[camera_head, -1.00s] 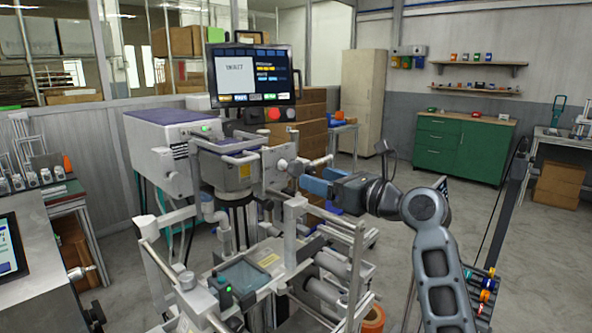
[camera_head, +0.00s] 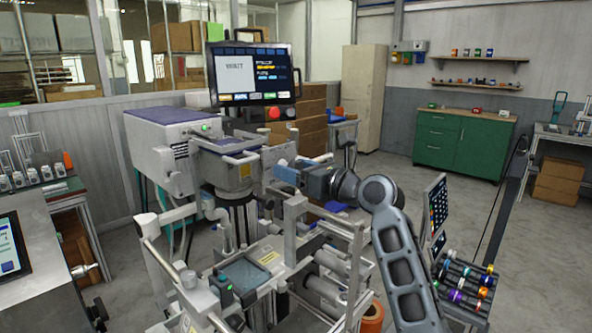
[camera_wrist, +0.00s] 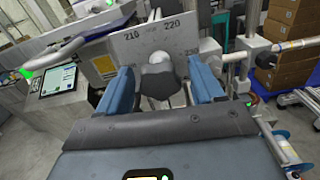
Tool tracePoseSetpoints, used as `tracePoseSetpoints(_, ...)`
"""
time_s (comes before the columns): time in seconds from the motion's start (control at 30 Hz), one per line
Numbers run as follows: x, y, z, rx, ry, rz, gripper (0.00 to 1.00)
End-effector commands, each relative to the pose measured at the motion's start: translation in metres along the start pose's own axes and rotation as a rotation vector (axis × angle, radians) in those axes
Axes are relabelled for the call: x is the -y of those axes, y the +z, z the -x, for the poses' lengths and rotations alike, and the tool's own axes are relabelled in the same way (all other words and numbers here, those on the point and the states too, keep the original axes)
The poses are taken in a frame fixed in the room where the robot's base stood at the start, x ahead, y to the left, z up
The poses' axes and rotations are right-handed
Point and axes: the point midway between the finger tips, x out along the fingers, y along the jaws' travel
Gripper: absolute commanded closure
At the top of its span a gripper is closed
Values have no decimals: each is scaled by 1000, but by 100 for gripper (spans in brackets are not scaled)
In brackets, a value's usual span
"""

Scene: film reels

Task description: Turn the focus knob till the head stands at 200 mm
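A dark grey knob (camera_wrist: 160,78) stands in the middle of the wrist view, before a grey scale plate (camera_wrist: 135,46) marked 210 and 220. No pointer reading can be made out. My gripper (camera_wrist: 163,82) is open, with one blue finger on each side of the knob and a visible gap to each. The knob cannot be made out there.
A monitor (camera_head: 252,75) with a red button below it stands above the machine. A metal frame (camera_head: 325,235) with rails and rollers lies below my gripper. A green cabinet (camera_head: 462,143) stands at the back right, with open floor before it.

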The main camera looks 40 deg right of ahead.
Motion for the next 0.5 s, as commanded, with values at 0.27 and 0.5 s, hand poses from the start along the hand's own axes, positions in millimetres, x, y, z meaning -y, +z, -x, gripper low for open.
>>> tracePoseSetpoints(0.27,0,0,0,0,0,0,60)
tracePoseSetpoints(0.5,0,0,0,0,0,0,83)
